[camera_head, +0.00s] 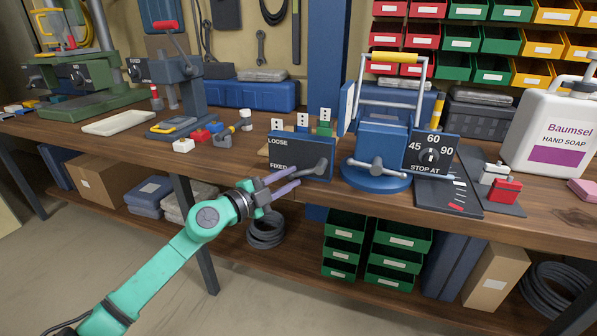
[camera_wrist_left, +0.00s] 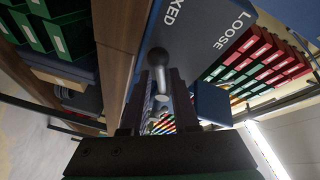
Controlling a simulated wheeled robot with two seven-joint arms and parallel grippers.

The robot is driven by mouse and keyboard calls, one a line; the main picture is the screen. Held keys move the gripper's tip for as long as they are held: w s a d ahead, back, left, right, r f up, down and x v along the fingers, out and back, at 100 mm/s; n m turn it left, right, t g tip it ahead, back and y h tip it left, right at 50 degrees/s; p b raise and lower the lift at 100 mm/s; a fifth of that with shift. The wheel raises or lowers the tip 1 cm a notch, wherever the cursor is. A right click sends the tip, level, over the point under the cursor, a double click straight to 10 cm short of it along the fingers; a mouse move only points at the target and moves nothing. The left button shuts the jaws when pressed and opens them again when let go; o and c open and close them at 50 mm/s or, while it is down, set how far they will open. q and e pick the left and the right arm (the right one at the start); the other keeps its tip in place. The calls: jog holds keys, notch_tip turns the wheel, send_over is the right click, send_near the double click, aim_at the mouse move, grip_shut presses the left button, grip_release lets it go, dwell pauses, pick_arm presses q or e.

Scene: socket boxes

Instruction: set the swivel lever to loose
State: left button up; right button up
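The dark panel (camera_head: 291,155) at the front edge of the bench reads LOOSE at its upper left and FIXED at its lower left. The swivel lever (camera_head: 317,168) sits at the panel's lower right, its arm angled down-left towards FIXED. In the left wrist view the lever's dark round knob (camera_wrist_left: 158,57) and grey stem show between and just beyond the fingers. My left gripper (camera_head: 298,175) is open, with its fingertips beside the lever's end. I cannot tell whether they touch it. My right gripper is not in view.
A blue vise-like device (camera_head: 380,150) with a yellow-topped handle stands right of the panel. A dial plate (camera_head: 432,155) marked 45, 60, 90 is beside it. A soap bottle (camera_head: 552,130) stands at the far right. Green bins (camera_head: 345,240) sit below the bench.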

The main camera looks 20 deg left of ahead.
aim_at(297, 175)
pick_arm(q)
jog(key=x, duration=0.3)
jog(key=shift+w+d, duration=0.1)
jog(key=shift+w, duration=0.1)
grip_shut()
dwell(1.2)
